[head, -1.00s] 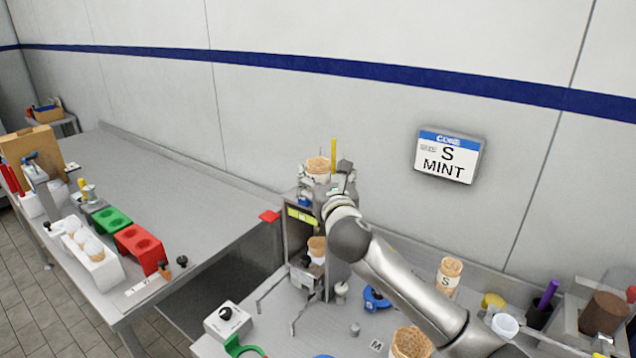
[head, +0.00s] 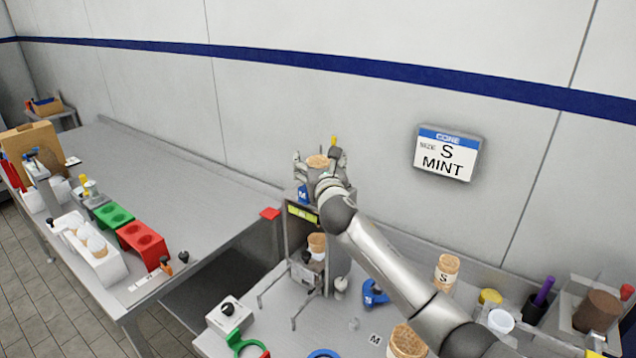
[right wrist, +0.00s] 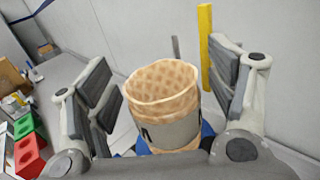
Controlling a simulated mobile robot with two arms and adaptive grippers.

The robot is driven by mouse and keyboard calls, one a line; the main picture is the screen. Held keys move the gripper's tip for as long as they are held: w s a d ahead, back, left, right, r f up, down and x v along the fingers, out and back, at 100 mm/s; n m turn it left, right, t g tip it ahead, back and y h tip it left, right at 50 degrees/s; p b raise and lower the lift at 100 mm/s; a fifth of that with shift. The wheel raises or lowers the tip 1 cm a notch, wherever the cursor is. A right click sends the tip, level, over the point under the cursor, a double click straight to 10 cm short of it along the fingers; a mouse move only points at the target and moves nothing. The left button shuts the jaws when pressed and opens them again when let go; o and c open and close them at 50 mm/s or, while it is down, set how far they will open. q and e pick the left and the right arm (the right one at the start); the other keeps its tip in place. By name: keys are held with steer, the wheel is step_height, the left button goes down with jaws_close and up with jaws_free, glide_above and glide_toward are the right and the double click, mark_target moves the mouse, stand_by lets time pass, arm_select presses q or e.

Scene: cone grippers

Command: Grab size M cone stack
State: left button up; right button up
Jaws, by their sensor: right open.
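A cone stack (head: 318,161) stands upright on top of the grey dispenser frame. A blue tag with a white M (head: 303,193) is on the frame just below it. In the right wrist view the cone stack (right wrist: 172,98) has a grey band with dark lettering that I cannot read fully. My right gripper (head: 321,158) is open around this stack, one finger on each side, with gaps visible between fingers and cones. It also shows in the right wrist view (right wrist: 168,95). My left gripper is not in view.
A yellow post (right wrist: 205,48) stands close behind the right finger. Another cone stack marked S (head: 446,272) and a larger stack (head: 407,342) by an M label stand on the counter at right. A wall sign (head: 446,154) reads S MINT. A cone (head: 317,243) sits lower in the dispenser.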

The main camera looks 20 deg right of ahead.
steer(key=c, duration=0.9)
steer(key=shift+r, duration=0.1)
